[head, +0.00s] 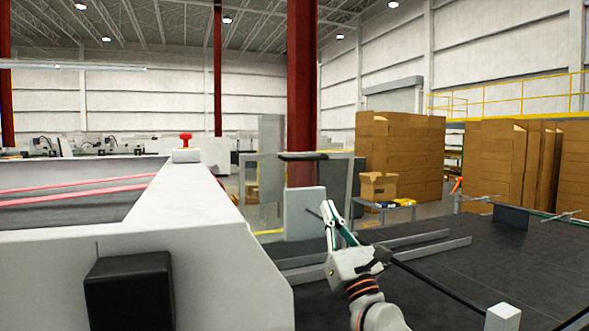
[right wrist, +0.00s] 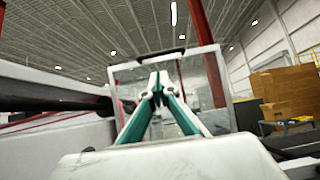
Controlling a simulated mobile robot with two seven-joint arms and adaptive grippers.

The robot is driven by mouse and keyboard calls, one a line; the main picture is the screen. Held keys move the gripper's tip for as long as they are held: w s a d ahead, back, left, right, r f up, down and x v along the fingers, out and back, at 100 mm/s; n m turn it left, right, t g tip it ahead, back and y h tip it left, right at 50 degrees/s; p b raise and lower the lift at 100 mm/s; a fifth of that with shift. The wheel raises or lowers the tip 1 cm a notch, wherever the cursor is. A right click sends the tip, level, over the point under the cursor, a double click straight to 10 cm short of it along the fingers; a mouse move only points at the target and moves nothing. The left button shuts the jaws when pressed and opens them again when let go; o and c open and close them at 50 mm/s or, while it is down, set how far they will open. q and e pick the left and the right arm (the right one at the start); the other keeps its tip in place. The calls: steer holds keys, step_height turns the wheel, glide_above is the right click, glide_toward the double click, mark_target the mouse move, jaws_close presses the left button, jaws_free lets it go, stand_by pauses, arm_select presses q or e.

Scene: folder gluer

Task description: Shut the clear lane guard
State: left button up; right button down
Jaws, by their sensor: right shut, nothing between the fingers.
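The clear lane guard (head: 338,176) stands upright beyond the machine's white side housing, a see-through panel in a thin grey frame. Its black handle (head: 303,156) runs along the top edge. In the right wrist view the guard (right wrist: 208,88) fills the middle, with the handle (right wrist: 160,56) above my fingertips. My right gripper (head: 329,210) is shut and empty, pointing up, below and right of the handle in the head view. In the right wrist view its fingers (right wrist: 157,86) meet in front of the panel; whether they touch it I cannot tell. My left gripper is out of view.
The white housing (head: 190,220) with a red emergency button (head: 186,140) and a black box (head: 130,290) fills the left. A dark belt bed (head: 440,270) with metal rails lies at right. A pale plate (head: 304,213) stands before the guard. Stacked cartons (head: 400,155) stand behind.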

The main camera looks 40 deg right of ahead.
mark_target(311, 168)
steer(key=p+x, duration=0.3)
steer(key=x, duration=1)
steer(key=shift+w+d+r, duration=0.15)
steer(key=shift+w+r, duration=0.1)
steer(key=shift+r, duration=0.1)
steer(key=shift+w, duration=0.15)
